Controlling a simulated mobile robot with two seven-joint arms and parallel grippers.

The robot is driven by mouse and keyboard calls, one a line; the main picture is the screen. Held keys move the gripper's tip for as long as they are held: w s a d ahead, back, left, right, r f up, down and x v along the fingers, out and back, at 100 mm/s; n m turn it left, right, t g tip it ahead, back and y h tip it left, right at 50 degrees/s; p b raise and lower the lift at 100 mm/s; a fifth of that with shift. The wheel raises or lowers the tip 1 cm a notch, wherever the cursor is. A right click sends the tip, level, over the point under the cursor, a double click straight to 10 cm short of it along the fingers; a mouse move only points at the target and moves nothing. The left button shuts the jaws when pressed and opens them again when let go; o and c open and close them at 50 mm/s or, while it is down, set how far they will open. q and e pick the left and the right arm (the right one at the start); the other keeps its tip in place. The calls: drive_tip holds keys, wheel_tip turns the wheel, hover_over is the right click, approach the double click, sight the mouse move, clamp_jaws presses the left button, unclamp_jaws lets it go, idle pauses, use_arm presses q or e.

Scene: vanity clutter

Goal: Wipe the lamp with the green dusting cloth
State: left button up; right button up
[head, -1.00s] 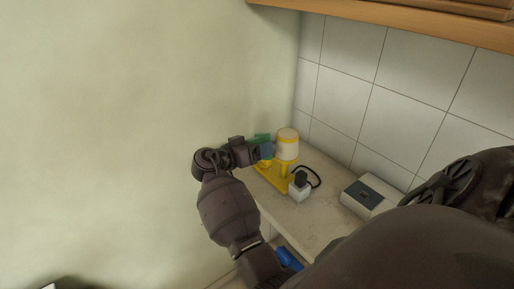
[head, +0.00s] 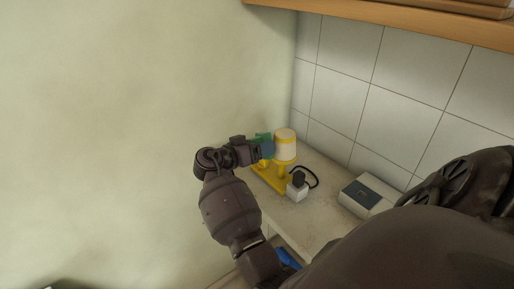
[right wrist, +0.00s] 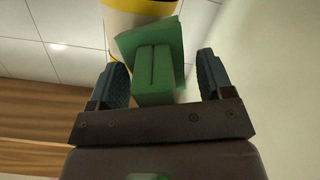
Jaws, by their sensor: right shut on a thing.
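The lamp (head: 285,151) has a white shade with yellow bands and stands upright on a yellow base at the wall end of the counter. Part of it also shows at the top of the right wrist view (right wrist: 140,8). My right gripper (head: 264,149) is at the left side of the shade. It is shut on the green dusting cloth (right wrist: 154,70), which sits between its blue finger pads. The cloth (head: 263,137) is right against or very near the shade; contact cannot be told for sure. My left gripper is not in view.
A small white box with a dark top (head: 298,187) and a black loop (head: 313,178) are close to the lamp's base. A white-and-dark case (head: 366,195) lies farther right on the counter (head: 312,222). Tiles and a wooden shelf (head: 400,22) are behind; a blue thing (head: 287,257) shows below.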

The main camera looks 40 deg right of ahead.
sight(280, 151)
drive_tip(key=shift+d, duration=0.35)
drive_tip(key=shift+s, duration=0.15)
drive_tip(key=shift+s+a+p, duration=0.2)
drive_tip(key=shift+s+p, duration=0.05)
drive_tip(key=shift+s, duration=1)
drive_tip(key=shift+s+a+p, duration=0.15)
drive_tip(key=shift+s+p, duration=0.05)
drive_tip(key=shift+s, duration=1.45)
drive_tip(key=shift+f, duration=0.1)
drive_tip(key=shift+w+d+b, duration=0.1)
drive_tip(key=shift+w+b, duration=0.65)
drive_tip(key=shift+w+d+b, duration=0.1)
drive_tip(key=shift+w+b, duration=0.45)
drive_tip(key=shift+w, duration=0.35)
